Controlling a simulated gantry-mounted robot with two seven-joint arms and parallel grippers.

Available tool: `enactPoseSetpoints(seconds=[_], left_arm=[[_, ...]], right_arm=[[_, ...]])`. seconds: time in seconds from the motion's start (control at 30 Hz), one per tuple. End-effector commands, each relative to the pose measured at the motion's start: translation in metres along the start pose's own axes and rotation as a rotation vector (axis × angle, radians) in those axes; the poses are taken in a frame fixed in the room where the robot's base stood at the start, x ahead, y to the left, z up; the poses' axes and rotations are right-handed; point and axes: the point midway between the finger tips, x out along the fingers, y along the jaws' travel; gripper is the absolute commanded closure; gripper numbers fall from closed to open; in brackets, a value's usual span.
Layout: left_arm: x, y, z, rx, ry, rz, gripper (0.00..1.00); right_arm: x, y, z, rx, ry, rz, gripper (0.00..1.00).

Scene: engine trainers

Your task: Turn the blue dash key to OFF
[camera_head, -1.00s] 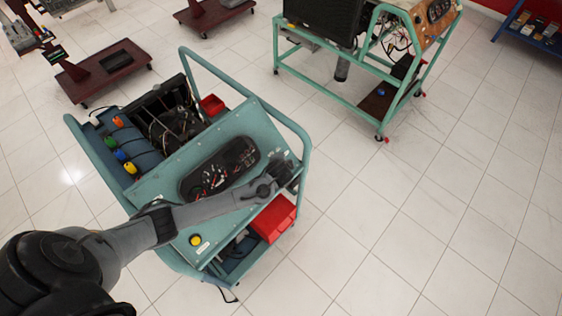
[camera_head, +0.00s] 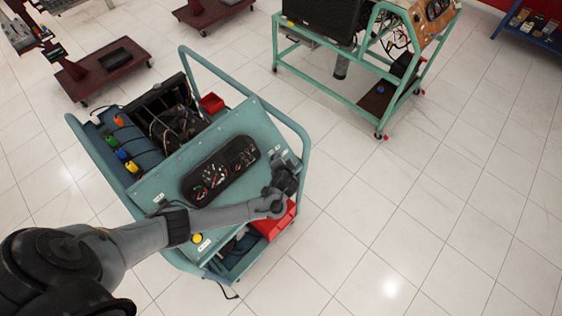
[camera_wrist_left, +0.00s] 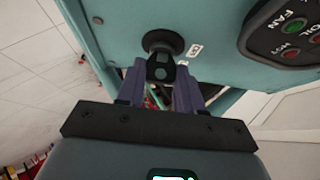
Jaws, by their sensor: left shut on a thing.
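The teal dash panel (camera_head: 237,125) carries a black gauge cluster (camera_head: 222,168). My left gripper (camera_head: 286,176) is at the right end of this panel. In the head view my gripper hides the key. My right gripper is not in view.
A red bin (camera_head: 272,222) sits under the panel's right end. A teal tube rail (camera_head: 290,122) curves close behind the gripper. A yellow button (camera_head: 196,239) is on the lower panel. The tiled floor to the right is clear; another teal-framed trainer (camera_head: 330,60) stands farther back.

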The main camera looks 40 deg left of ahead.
Motion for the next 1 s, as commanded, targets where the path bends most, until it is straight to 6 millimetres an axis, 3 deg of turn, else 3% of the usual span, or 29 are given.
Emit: enactPoseSetpoints(seconds=[0.13,0.17,0.3,0.67,0.87,1.0], left_arm=[[0.000,0.000,0.000,-0.002,0.001,0.000,0.94],[0.000,0.000,0.000,-0.002,0.001,0.000,0.59],[0.000,0.000,0.000,-0.001,0.000,0.001,0.38],[-0.003,0.000,0.000,0.000,0.001,0.000,0.38],[-0.025,-0.001,-0.001,0.001,0.002,0.002,0.38],[-0.051,-0.001,-0.002,0.001,0.003,0.002,0.38]], right_arm=[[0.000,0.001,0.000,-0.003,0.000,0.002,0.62],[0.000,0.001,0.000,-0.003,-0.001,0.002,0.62],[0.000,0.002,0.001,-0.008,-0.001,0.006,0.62],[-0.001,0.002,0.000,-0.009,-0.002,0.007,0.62],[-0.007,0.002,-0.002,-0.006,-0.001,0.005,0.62],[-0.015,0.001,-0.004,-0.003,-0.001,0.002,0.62]])
